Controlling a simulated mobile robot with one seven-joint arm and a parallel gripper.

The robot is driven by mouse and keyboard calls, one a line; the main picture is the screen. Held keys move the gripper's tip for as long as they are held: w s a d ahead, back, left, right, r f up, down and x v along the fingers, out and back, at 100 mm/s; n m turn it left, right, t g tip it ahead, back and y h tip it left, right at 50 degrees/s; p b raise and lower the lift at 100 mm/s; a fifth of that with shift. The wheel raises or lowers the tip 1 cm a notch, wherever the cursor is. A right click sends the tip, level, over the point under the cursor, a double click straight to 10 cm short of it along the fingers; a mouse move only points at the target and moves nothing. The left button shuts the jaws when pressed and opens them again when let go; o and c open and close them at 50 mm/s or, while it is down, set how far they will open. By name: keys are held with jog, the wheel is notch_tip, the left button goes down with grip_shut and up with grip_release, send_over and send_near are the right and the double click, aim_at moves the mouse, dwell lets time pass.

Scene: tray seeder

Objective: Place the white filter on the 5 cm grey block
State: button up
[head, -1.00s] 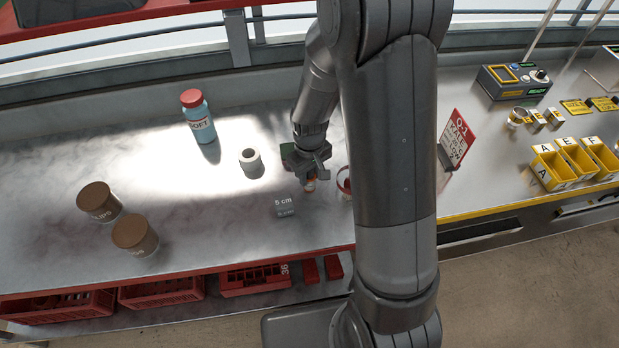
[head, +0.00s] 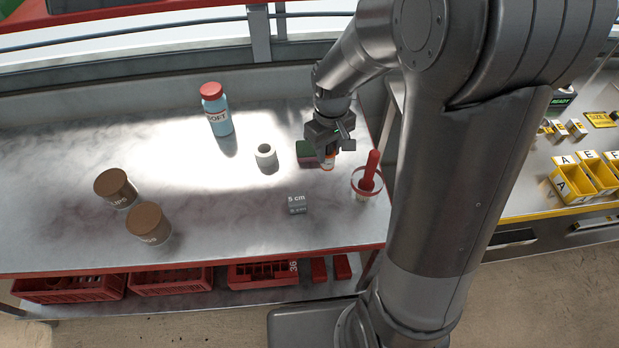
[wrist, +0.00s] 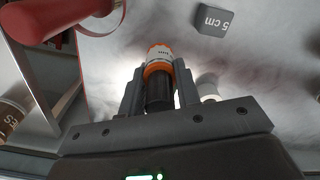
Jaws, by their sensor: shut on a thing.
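My gripper (head: 328,151) is shut on a small white and orange cylinder (wrist: 158,58) with a dark lower part, held between both fingers in the wrist view. A plain white hollow cylinder (head: 265,160) stands on the bench to the left of my gripper; part of it shows behind a finger in the wrist view (wrist: 207,86). I cannot tell for sure which of these two is the white filter. The grey block (head: 297,206) marked 5 cm sits nearer the front edge, below and left of my gripper, with a bare top. It also shows in the wrist view (wrist: 214,22).
A cup (head: 365,186) with a red-handled tool (head: 371,168) stands right of the block. A green and red block (head: 307,153) lies beside my gripper. A blue bottle (head: 218,116) and two brown-lidded jars (head: 116,187) stand left. The left bench middle is clear.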

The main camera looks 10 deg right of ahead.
jog(key=s+d+r+n, duration=0.3)
jog(key=s+r, duration=0.2)
jog(key=s, duration=0.2)
send_over(297, 198)
notch_tip(297, 198, down, 7)
jog(key=shift+f, duration=2.05)
jog(key=shift+f, duration=0.1)
jog(key=o, duration=1)
jog(key=shift+c, duration=0.2)
